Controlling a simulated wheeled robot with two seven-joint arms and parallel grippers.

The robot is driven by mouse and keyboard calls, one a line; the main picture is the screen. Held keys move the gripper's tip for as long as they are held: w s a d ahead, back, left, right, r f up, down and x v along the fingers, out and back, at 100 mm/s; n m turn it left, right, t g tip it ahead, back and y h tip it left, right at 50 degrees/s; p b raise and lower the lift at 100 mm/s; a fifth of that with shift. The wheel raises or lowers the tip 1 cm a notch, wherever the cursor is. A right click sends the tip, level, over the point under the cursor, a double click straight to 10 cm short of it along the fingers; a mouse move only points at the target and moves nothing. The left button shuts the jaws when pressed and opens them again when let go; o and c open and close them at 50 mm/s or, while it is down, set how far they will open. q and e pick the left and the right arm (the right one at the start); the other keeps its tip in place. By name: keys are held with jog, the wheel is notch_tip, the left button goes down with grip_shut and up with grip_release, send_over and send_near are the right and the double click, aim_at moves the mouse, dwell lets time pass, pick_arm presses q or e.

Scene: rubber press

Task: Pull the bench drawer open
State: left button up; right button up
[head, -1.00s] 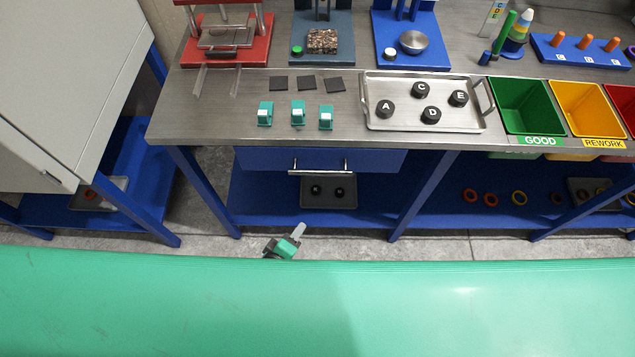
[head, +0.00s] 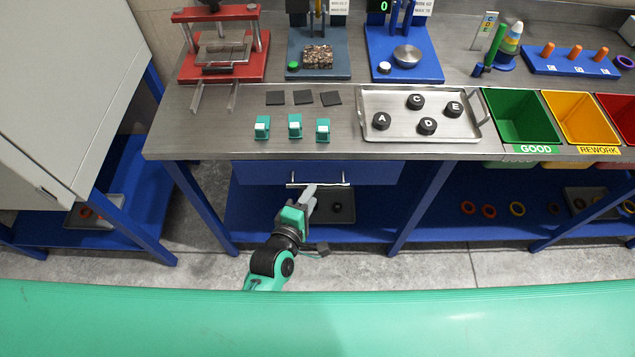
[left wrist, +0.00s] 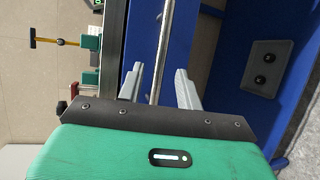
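The blue bench drawer (head: 375,172) sits under the grey bench top and looks shut. Its silver bar handle (head: 335,184) runs across its front. My left gripper (head: 309,192) is at the handle, at its left part in the head view. In the left wrist view, the gripper's two grey fingers (left wrist: 158,88) stand apart, with the handle bar (left wrist: 161,60) running between them. A gap shows between the bar and the fingers. My right gripper is in neither view.
On the bench top (head: 215,140) are several teal clips (head: 295,127), black squares (head: 303,97) and a tray (head: 450,132) of lettered black discs. A lower shelf (head: 375,220) holds a grey tray (head: 345,212). Blue legs (head: 420,205) flank the drawer. A grey cabinet (head: 65,90) stands left.

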pick_arm(q)
jog(key=shift+x, duration=2.7)
grip_shut()
